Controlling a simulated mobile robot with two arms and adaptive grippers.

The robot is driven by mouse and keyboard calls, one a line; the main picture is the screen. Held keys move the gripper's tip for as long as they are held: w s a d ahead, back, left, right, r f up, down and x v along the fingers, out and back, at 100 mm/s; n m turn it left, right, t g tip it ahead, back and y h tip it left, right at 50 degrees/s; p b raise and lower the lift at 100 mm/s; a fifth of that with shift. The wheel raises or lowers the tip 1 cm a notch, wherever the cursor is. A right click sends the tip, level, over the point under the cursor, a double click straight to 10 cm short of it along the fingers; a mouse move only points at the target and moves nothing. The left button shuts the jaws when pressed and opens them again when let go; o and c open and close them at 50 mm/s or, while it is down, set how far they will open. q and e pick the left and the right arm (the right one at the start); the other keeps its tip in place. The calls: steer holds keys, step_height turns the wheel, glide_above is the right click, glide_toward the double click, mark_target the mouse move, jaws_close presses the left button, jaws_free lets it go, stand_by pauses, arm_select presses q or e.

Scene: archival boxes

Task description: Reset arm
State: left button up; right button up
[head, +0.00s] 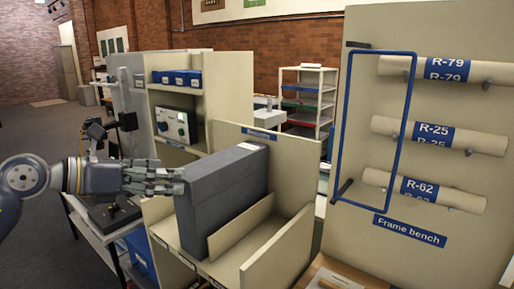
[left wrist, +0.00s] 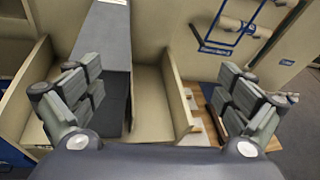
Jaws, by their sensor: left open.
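My left gripper (head: 160,178) comes in from the left in the head view, with its fingertips close to the left end of a dark grey archival box (head: 225,195). In the left wrist view my left gripper (left wrist: 158,95) is open, its two fingers wide apart with nothing between them. The grey box also shows in the left wrist view (left wrist: 103,40), upright in a beige slotted holder (head: 285,235). Whether the fingertips touch the box cannot be told. My right gripper is not in view.
A beige panel at right holds a blue frame (head: 402,130) on pegs and rolled tubes (head: 430,133). Open floor (head: 40,135) lies at far left.

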arm_select(q)
steer(key=s+d+r+n+t+h, duration=0.2)
steer(key=s+d+n+t+h, duration=0.25)
steer(key=d+n+h, duration=0.35)
steer(key=a+f+n+t+y, duration=0.2)
steer(key=a+f+n+y, duration=0.5)
steer(key=f+n+y, duration=0.55)
steer(key=a+f+n+t+y, duration=0.2)
steer(key=a+f+n+y, duration=0.65)
steer(key=n, duration=0.75)
steer(key=s+d+f+n+g, duration=0.2)
steer(key=s+f+n+g, duration=0.2)
steer(key=s+f+g, duration=0.95)
steer(key=s+d+f+n+h, duration=0.2)
steer(key=s+d+f, duration=0.1)
steer(key=s+f, duration=1.05)
steer(key=s+f+g, duration=0.2)
steer(key=s+f, duration=0.1)
steer(key=f, duration=2.2)
steer(key=s+a+f+g, duration=0.1)
steer(key=s+a+f, duration=0.1)
steer(key=s+f, duration=1.3)
steer(key=shift+s+a+f+m, duration=0.25)
steer(key=shift+s+f+m, duration=0.2)
steer(key=shift+s, duration=0.3)
